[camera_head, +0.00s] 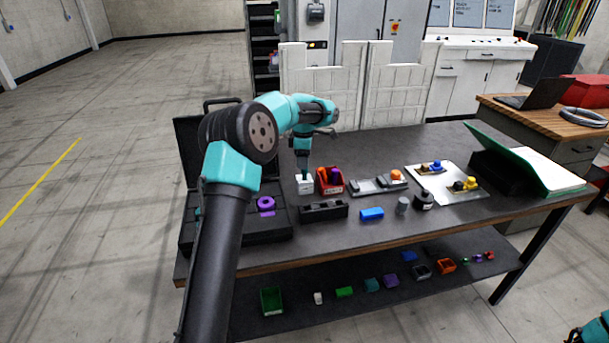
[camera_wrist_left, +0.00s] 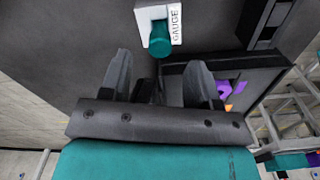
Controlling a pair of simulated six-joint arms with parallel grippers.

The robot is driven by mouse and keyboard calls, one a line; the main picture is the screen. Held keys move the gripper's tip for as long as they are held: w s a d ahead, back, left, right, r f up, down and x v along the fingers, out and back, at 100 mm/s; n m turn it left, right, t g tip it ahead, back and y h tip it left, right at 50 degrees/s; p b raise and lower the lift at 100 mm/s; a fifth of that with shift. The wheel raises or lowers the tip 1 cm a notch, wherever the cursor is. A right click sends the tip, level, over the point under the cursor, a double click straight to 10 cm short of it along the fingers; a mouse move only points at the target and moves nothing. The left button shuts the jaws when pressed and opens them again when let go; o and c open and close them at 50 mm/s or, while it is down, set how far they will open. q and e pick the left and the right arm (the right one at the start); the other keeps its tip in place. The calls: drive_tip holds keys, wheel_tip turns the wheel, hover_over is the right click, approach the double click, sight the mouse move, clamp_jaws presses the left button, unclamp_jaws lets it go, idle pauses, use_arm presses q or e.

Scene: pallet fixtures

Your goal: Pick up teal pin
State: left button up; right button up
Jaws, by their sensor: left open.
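The teal pin (camera_wrist_left: 160,40) stands in a white block marked GAUGE (camera_wrist_left: 152,14), at the top of the left wrist view. In the head view, the white gauge block (camera_head: 304,185) sits on the dark table, to the left of a red bin. My left gripper (camera_wrist_left: 160,70) is open and empty, with its two dark fingers spread to either side below the pin in the wrist view. The pin is not between the fingers in that picture. In the head view the left gripper hangs just over the block. My right gripper is out of view.
The red bin (camera_head: 325,188) stands close to the block's right. A black rack (camera_head: 323,211) lies in front, near a blue block (camera_head: 371,214). A black case holding a purple ring (camera_head: 266,203) is to the left. A tray (camera_head: 465,195) with small parts lies right.

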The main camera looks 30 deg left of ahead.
use_arm(q)
wheel_tip(320, 180, down, 4)
drive_tip(key=shift+w+d+f, duration=0.1)
drive_tip(key=shift+f, duration=0.1)
idle(0.4)
clamp_jaws()
idle(0.4)
drive_tip(key=shift+r, duration=0.15)
drive_tip(key=shift+r, duration=1.75)
drive_tip(key=s+d+r, duration=0.1)
drive_tip(key=s+d, duration=0.7)
drive_tip(key=s, duration=0.5)
drive_tip(key=shift+s+d, duration=0.2)
drive_tip(key=shift+s, duration=0.15)
drive_tip(key=shift+r, duration=0.15)
